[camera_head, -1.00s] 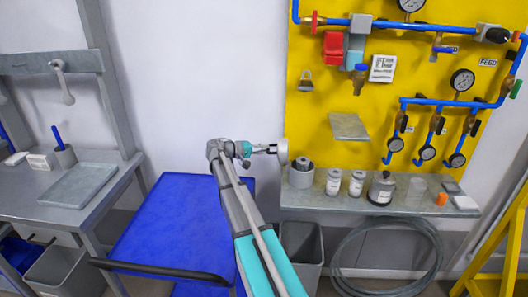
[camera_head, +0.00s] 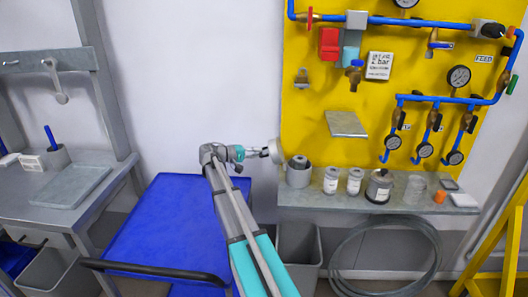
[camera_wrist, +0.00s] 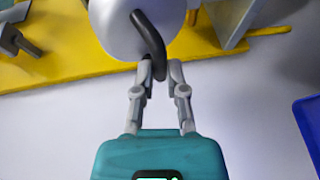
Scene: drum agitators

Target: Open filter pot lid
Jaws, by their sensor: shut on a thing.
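The filter pot (camera_head: 298,173) is a grey cylinder at the left end of the wall shelf, with its top open and a dark round part showing inside. Its lid (camera_head: 277,151) is a pale disc, held on edge in the air just left of and above the pot, apart from it. My gripper (camera_head: 264,152) is shut on the lid's handle from the left. In the wrist view the curved black handle (camera_wrist: 151,40) of the pale lid (camera_wrist: 118,28) comes down between the fingertips (camera_wrist: 160,75). The lid's far face is hidden.
The grey shelf (camera_head: 330,200) also carries jars (camera_head: 332,181), a dark-topped pot (camera_head: 379,187) and a clear beaker (camera_head: 415,188). A small plate (camera_head: 346,124) juts from the yellow panel above. A blue cart top (camera_head: 165,230) lies clear below my arm.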

